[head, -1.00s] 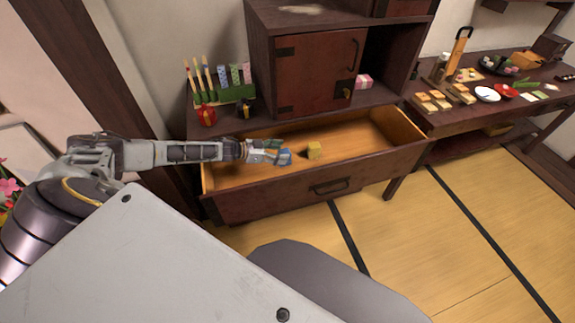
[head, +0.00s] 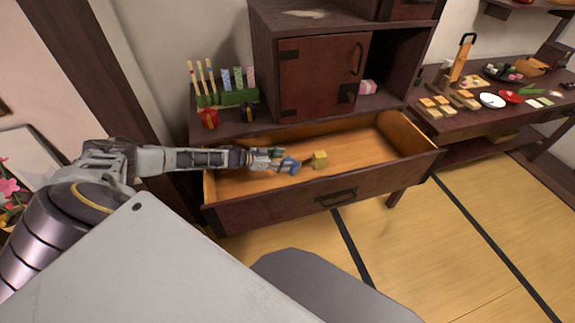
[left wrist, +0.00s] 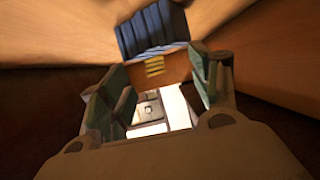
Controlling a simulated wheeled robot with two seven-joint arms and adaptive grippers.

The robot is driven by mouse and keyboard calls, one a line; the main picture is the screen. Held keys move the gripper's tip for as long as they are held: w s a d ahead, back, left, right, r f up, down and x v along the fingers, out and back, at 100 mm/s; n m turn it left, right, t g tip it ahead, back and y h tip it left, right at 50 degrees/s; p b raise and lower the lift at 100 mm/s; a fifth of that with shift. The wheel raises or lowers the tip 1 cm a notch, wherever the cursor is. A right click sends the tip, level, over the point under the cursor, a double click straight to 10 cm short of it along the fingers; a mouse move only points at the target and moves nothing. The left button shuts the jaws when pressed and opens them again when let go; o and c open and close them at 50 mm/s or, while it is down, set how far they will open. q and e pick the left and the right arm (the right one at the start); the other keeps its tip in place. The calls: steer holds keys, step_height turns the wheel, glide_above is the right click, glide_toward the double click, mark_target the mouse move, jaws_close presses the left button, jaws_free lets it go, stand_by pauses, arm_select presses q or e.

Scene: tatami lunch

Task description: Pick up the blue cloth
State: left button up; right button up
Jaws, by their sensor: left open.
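The blue cloth (head: 290,166) lies in the open drawer (head: 350,187), left of a small yellow block (head: 320,159). In the left wrist view the cloth (left wrist: 153,31) shows as a dark blue ribbed bundle at the top, just beyond the fingertips. My left gripper (head: 272,160) reaches into the drawer from the left, close beside the cloth. In the left wrist view its green-padded fingers (left wrist: 158,85) stand apart with nothing held between them. I cannot tell whether a finger touches the cloth. My right gripper is not in view.
The drawer's walls surround the gripper, and the dark cabinet (head: 318,78) stands behind it. The drawer's right part is clear. A table with food (head: 480,105) stands right.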

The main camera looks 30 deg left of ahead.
mark_target(292, 161)
arm_select(q)
steer(key=shift+w+d+f, duration=0.25)
steer(key=shift+w+d, duration=0.1)
steer(key=shift+w, duration=0.25)
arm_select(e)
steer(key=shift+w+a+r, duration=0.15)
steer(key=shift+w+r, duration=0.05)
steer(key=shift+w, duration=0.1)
arm_select(q)
steer(key=shift+w, duration=0.1)
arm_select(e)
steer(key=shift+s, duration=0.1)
arm_select(q)
steer(key=shift+w+d+f, duration=0.2)
steer(key=shift+w, duration=0.1)
steer(key=shift+w+d+f+b, duration=0.2)
steer(key=shift+w+b, duration=0.05)
steer(key=shift+w, duration=0.2)
steer(key=shift+w+d+f+b, duration=0.15)
steer(key=shift+w+f+b, duration=0.1)
steer(key=shift+w, duration=0.2)
steer(key=shift+w+d+f, duration=0.1)
steer(key=shift+w+d, duration=0.1)
steer(key=shift+w, duration=0.1)
steer(key=shift+x, duration=0.75)
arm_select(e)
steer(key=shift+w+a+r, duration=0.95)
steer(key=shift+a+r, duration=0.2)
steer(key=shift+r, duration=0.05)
